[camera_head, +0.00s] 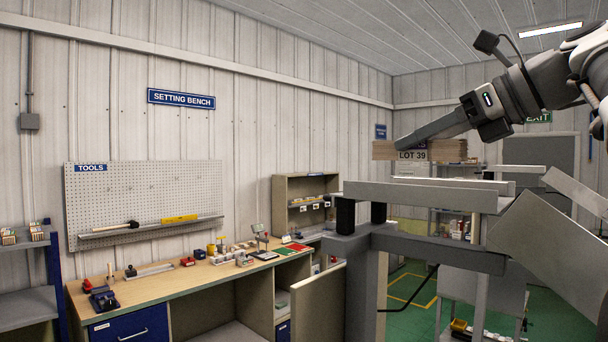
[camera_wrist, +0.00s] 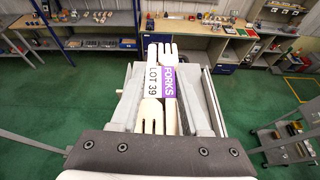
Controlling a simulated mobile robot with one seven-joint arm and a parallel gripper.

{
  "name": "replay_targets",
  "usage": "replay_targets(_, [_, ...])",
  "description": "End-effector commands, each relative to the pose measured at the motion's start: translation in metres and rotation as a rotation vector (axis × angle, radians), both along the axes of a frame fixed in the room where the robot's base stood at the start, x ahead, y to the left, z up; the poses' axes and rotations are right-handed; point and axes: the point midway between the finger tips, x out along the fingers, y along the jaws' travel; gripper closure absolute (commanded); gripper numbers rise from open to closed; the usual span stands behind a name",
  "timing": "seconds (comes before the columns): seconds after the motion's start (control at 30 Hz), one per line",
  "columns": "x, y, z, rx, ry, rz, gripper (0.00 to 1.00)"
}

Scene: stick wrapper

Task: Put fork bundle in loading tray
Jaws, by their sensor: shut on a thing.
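The fork bundle (camera_head: 447,150) is a stack of pale wooden forks with a band lettered LOT 39. My gripper (camera_head: 405,142) comes down from the upper right and is shut on the bundle around its band. In the wrist view the bundle (camera_wrist: 152,115) lies lengthwise between the fingers, with fork tines at both ends and a white and purple FORKS label on top. The grey loading tray (camera_head: 425,194) is a long metal channel on the machine. In the head view the bundle appears above it with a gap. The bundle and fingers hide most of the tray in the wrist view.
A setting bench (camera_head: 175,278) with small tools stands along the left wall under a pegboard (camera_head: 140,190). A slanted metal plate (camera_head: 550,250) is at the right of the machine. A trolley (camera_wrist: 285,140) stands right in the wrist view. Green floor lies open on the left there.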

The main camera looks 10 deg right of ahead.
Motion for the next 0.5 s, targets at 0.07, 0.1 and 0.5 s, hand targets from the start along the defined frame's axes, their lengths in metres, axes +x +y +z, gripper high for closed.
replay_targets(0.07, [0.009,-0.008,-0.006,0.002,0.001,0.000,1.00])
replay_targets(0.1, [0.012,-0.010,-0.008,0.000,0.000,0.001,1.00])
replay_targets(0.5, [0.016,-0.013,-0.040,0.001,0.000,0.000,1.00])
